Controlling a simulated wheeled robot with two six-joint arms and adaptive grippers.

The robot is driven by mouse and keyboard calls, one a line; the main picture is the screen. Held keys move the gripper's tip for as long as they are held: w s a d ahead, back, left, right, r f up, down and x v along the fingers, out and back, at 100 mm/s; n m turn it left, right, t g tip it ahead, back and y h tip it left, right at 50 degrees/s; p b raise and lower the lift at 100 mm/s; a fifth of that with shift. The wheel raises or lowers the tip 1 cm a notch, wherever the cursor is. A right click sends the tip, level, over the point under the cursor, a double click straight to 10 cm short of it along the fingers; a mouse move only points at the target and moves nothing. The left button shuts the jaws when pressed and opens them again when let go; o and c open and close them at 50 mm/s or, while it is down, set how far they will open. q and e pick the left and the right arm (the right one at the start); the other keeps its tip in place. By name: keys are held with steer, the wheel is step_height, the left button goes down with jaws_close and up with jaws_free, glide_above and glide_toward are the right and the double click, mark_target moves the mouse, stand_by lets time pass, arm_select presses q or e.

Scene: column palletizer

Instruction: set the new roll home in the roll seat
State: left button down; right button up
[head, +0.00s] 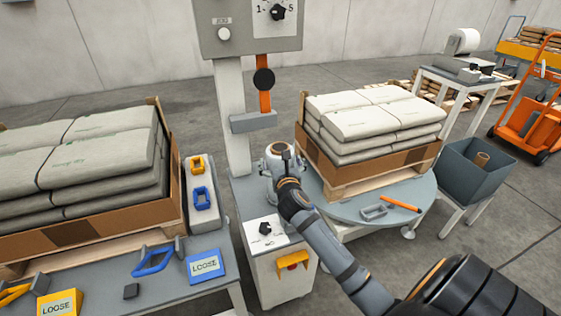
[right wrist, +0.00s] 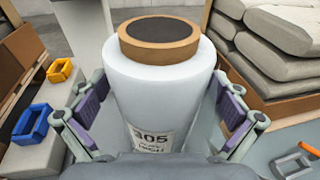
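The new roll (right wrist: 160,95) is a white film roll with a brown core on top and a label reading 305. It fills the middle of the right wrist view, upright between the purple pads of my right gripper (right wrist: 160,112). In the head view my right gripper (head: 280,158) is in front of the machine's mast, mostly hiding the roll. A blue-grey carriage (head: 252,122) on the mast, under an orange bar with a black knob (head: 264,79), may be the roll seat. My left gripper is out of view.
A turntable (head: 413,200) bears a pallet of sacks (head: 372,118), an orange marker and a grey tool. A grey bin (head: 474,182) holds a bare core. A sack crate (head: 100,208) and a bench (head: 120,295) with loose-marked items stand left.

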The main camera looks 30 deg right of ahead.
steer(key=shift+s+a+r, duration=0.1)
steer(key=shift+s+a, duration=0.05)
steer(key=shift+s, duration=0.2)
arm_select(q)
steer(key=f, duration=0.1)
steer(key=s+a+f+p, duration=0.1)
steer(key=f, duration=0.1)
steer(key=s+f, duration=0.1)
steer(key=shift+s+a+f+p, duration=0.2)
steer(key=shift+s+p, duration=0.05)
steer(key=shift+p, duration=0.15)
arm_select(e)
steer(key=v, duration=1.1)
steer(key=shift+s, duration=0.15)
